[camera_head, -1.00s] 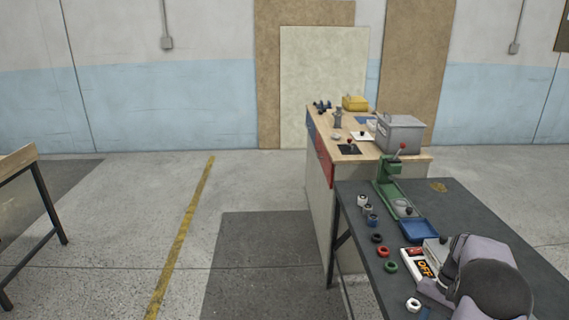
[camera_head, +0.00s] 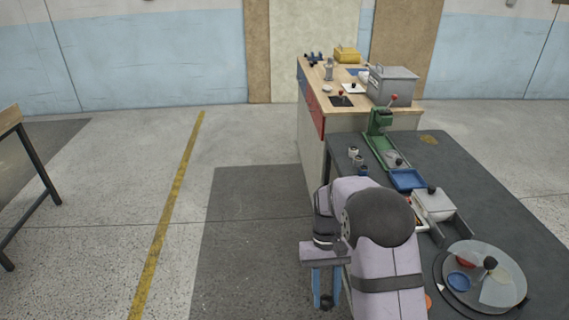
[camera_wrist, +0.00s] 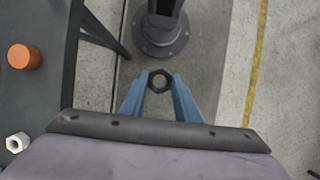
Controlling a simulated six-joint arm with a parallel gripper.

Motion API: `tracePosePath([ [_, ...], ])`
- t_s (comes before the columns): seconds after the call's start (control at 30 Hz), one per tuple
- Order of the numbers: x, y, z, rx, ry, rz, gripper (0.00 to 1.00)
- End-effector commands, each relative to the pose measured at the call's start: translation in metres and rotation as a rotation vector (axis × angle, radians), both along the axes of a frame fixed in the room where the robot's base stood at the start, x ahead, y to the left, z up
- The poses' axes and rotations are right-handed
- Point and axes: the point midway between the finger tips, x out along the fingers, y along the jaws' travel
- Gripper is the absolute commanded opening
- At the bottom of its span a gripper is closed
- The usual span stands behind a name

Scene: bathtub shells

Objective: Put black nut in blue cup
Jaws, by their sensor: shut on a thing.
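My gripper (camera_wrist: 160,85) is shut on the black nut (camera_wrist: 160,80), which sits between the two blue fingertips in the wrist view. In the head view my gripper (camera_head: 325,298) hangs beside the table's left edge, over the floor, with the dark nut (camera_head: 326,301) at its tips. A small blue round cup or dish (camera_head: 459,281) sits on the round turntable at the lower right, apart from my gripper. A small bluish item (camera_head: 362,170) also stands at the front of a row near the table's left edge. I cannot tell which is the blue cup.
The dark table (camera_head: 475,180) carries a green press (camera_head: 380,122), a blue tray (camera_head: 407,179) and a grey-white box (camera_head: 433,204). An orange cylinder (camera_wrist: 25,57) and a white nut (camera_wrist: 17,143) are on the table in the wrist view. Open floor lies left.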

Motion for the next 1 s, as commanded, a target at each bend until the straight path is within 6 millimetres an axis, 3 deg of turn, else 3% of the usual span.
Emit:
tracePosePath([
  [0.27, 0.000, -0.013, 0.001, -0.001, 0.000, -0.035, 0.04],
  [0.47, -0.004, -0.059, 0.006, -0.001, 0.000, -0.162, 0.04],
  [0.67, -0.016, -0.135, 0.016, -0.001, 0.000, -0.366, 0.04],
  [0.8, -0.027, -0.200, 0.026, -0.002, -0.001, -0.485, 0.04],
  [0.9, -0.033, -0.247, 0.033, -0.003, 0.000, -0.517, 0.04],
  [1.0, -0.035, -0.282, 0.040, -0.003, 0.000, -0.441, 0.04],
])
